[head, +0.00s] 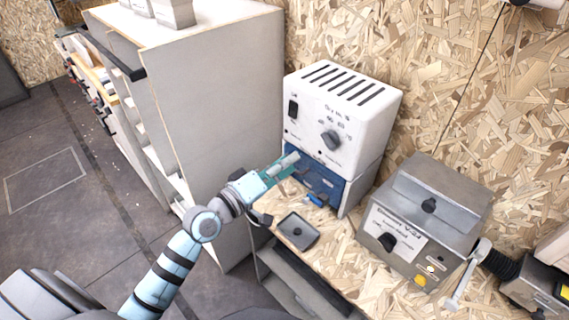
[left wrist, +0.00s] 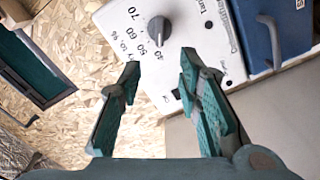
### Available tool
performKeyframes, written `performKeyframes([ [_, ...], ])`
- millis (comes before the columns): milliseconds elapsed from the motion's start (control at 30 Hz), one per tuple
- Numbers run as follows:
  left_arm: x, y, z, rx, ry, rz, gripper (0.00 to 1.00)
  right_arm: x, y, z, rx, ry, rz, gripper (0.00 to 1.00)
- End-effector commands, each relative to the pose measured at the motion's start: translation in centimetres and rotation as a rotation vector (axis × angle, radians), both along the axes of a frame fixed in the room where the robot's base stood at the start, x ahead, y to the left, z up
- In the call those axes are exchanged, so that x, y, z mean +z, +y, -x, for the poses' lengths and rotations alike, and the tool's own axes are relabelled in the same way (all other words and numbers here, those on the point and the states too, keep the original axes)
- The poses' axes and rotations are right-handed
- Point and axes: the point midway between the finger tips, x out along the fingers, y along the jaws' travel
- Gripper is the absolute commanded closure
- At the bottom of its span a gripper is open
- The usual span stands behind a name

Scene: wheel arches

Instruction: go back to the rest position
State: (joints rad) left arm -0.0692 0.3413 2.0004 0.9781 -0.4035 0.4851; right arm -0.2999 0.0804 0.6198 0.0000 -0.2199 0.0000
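My left arm reaches in from the lower left in the head view. Its teal left gripper (head: 283,167) is in front of the white box (head: 345,100), near where the box meets the blue unit (head: 310,172) below. In the left wrist view the two fingers of the left gripper (left wrist: 160,68) are spread apart, with nothing held between them. The white box's front with its dark dial (left wrist: 159,29) and printed numbers lies beyond the fingertips. I cannot tell whether a finger touches it. My right gripper is not in view.
A grey metal device (head: 425,215) with a knob and a lever stands right on the chipboard bench. A small dark tray (head: 298,231) lies at the bench's front edge. A tall grey cabinet (head: 215,110) stands behind my arm. The floor (head: 70,210) at left is clear.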

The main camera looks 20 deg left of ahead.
Motion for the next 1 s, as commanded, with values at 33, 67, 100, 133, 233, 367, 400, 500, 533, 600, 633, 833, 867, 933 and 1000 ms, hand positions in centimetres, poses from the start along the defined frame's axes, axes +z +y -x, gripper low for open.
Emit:
performKeyframes([
  [33, 0.0, 0.1, 0.4, 0.0, -0.001, -0.002, 0.68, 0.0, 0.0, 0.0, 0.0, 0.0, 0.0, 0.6],
  [67, 0.0, 0.2, 0.5, 0.0, -0.002, -0.002, 0.68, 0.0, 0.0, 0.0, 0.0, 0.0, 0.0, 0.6],
  [100, 0.0, 0.2, 0.6, 0.0, -0.001, 0.0, 0.68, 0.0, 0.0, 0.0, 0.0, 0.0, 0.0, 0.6],
  [133, 0.1, 0.2, 0.6, 0.0, -0.001, 0.0, 0.68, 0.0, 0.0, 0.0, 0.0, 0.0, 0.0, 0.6],
  [233, 0.1, 0.2, 0.6, -0.001, -0.002, 0.001, 0.68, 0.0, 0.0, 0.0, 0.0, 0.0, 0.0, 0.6],
  [367, 0.1, 0.2, 0.6, 0.0, -0.001, 0.001, 0.68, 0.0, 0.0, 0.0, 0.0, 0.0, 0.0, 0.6],
  [400, 0.1, 0.2, 0.6, 0.0, -0.001, 0.001, 0.68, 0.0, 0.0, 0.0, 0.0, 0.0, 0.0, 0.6],
  [500, 0.1, 0.2, 0.6, 0.0, -0.003, -0.004, 0.68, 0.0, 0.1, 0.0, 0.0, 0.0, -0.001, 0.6],
  [533, 0.1, 0.2, 0.6, 0.001, -0.009, -0.016, 0.68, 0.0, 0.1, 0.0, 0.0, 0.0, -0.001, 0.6],
  [600, -0.9, 1.1, 0.2, 0.033, -0.026, -0.118, 0.68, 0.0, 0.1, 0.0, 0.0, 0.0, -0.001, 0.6],
  [633, -2.2, 1.8, -0.1, 0.052, -0.014, -0.165, 0.68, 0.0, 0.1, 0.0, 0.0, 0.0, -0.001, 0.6],
  [833, -19.2, 8.5, 1.1, 0.165, 0.247, -0.596, 0.68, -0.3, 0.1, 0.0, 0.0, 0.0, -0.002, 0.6],
  [867, -22.3, 9.4, 2.3, 0.162, 0.302, -0.665, 0.68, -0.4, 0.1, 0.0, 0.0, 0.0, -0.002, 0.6],
  [933, -29.4, 10.9, 6.0, 0.129, 0.436, -0.811, 0.68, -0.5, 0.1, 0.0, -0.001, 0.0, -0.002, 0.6],
  [1000, -35.8, 11.7, 10.7, 0.068, 0.567, -0.937, 0.68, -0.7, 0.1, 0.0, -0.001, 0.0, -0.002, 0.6],
])
